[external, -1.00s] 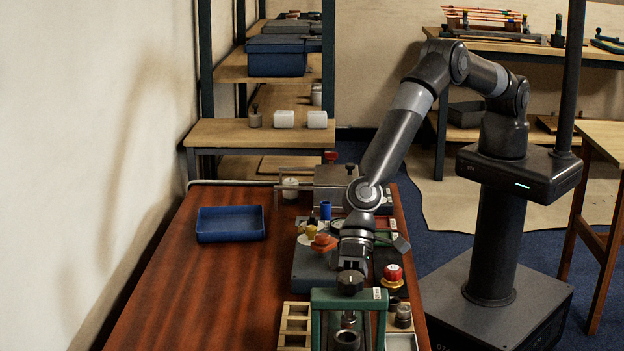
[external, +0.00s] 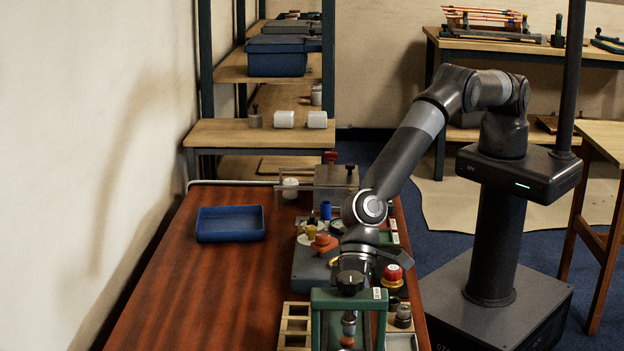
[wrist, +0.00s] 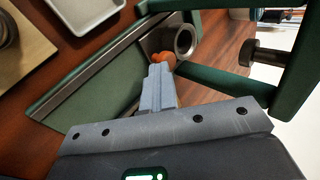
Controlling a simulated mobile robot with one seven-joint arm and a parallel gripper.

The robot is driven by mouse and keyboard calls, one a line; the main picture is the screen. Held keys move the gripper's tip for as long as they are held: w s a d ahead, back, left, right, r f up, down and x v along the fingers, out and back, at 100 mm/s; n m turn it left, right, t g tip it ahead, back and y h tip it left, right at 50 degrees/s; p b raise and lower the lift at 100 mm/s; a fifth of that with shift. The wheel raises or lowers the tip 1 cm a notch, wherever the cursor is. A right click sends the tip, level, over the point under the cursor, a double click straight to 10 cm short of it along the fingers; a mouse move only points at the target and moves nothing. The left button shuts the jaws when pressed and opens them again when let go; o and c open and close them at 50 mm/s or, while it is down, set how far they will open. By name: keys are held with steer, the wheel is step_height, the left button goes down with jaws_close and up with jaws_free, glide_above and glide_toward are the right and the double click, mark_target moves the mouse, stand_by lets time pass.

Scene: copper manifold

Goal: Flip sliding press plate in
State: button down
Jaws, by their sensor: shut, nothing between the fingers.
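The green press frame (external: 350,297) stands at the table's near edge. In the wrist view its green base (wrist: 85,90) carries metal rails. A sliding plate between the rails (wrist: 150,45) bears a grey metal ring (wrist: 185,40) and an orange knob (wrist: 163,60). The orange knob also shows low in the external view (external: 347,342). My gripper (wrist: 160,68) is shut and empty, its fingertips right at the orange knob; I cannot tell whether they touch. In the external view my gripper (external: 349,328) reaches down at the press, partly hidden by the frame's top bar.
A wooden slotted tray (external: 294,325) stands left of the press. A red-capped part (external: 392,273) and small dark parts are to its right. A pale tray (wrist: 85,12) lies near the base. A blue tray (external: 230,224) sits farther back; the table's left side is clear.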

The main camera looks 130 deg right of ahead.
steer(key=shift+s+d+r, duration=0.1)
steer(key=shift+s+d, duration=0.1)
steer(key=shift+s, duration=0.1)
steer(key=shift+s+d+r, duration=0.25)
steer(key=shift+s+d, duration=0.6)
steer(key=shift+s, duration=0.25)
steer(key=v, duration=1)
steer(key=shift+s, duration=0.2)
